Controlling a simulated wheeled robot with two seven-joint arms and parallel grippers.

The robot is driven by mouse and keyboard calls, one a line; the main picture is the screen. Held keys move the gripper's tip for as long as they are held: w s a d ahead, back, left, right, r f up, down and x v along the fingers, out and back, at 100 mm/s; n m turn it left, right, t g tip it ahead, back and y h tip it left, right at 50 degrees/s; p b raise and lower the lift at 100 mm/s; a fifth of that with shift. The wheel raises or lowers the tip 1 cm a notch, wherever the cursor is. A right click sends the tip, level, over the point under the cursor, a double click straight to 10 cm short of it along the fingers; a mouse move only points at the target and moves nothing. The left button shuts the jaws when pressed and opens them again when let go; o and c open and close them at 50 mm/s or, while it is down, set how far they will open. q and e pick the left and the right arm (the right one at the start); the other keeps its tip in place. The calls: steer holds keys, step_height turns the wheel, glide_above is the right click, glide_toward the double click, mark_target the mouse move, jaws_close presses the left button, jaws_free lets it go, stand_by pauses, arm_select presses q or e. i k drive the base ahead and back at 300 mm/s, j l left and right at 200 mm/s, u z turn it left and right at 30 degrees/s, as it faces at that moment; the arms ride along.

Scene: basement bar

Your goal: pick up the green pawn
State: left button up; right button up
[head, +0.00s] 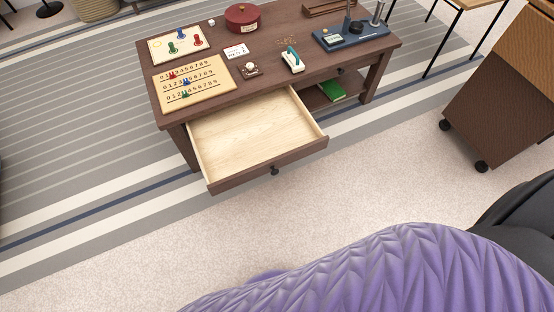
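The green pawn (172,47) stands upright on a cream game board (158,56) at the far left of the dark wooden table (275,85). A blue pawn (181,34) and a red pawn (197,40) stand on the same board to its right. A wooden number board (222,100) lies in front of it, with small red, blue and green pieces on it. Neither of my grippers is in view.
The table's drawer (240,132) is pulled out and looks empty. A red round box (242,17), a white-and-teal object (292,60) and a blue tray (338,42) are on the tabletop. A purple quilted surface (390,270) fills the bottom right. Bare carpet (130,265) lies in front.

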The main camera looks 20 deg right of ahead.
mark_target(172, 50)
steer(key=i+l+u, duration=0.1)
steer(key=i, duration=0.55)
steer(key=j+z, duration=0.25)
steer(key=j, duration=0.35)
steer(key=k+j+z, duration=0.25)
steer(key=j, duration=0.25)
steer(key=i+j+z, duration=0.25)
steer(key=j, duration=0.25)
steer(key=i+j+z, duration=0.2)
steer(key=j, duration=0.3)
steer(key=j+z, duration=0.25)
steer(key=j, duration=0.3)
steer(key=i+j+z, duration=0.2)
steer(key=j, duration=0.35)
steer(key=i+j+z, duration=0.2)
steer(key=j, duration=0.15)
steer(key=i+j+z, duration=0.15)
steer(key=j, duration=0.25)
steer(key=i+j+z, duration=0.2)
steer(key=j, duration=0.25)
steer(key=i+j+z, duration=0.15)
steer(key=j, duration=0.25)
steer(key=j+z, duration=0.2)
steer(key=j, duration=0.25)
steer(key=i+z, duration=0.1)
steer(key=i, duration=0.5)
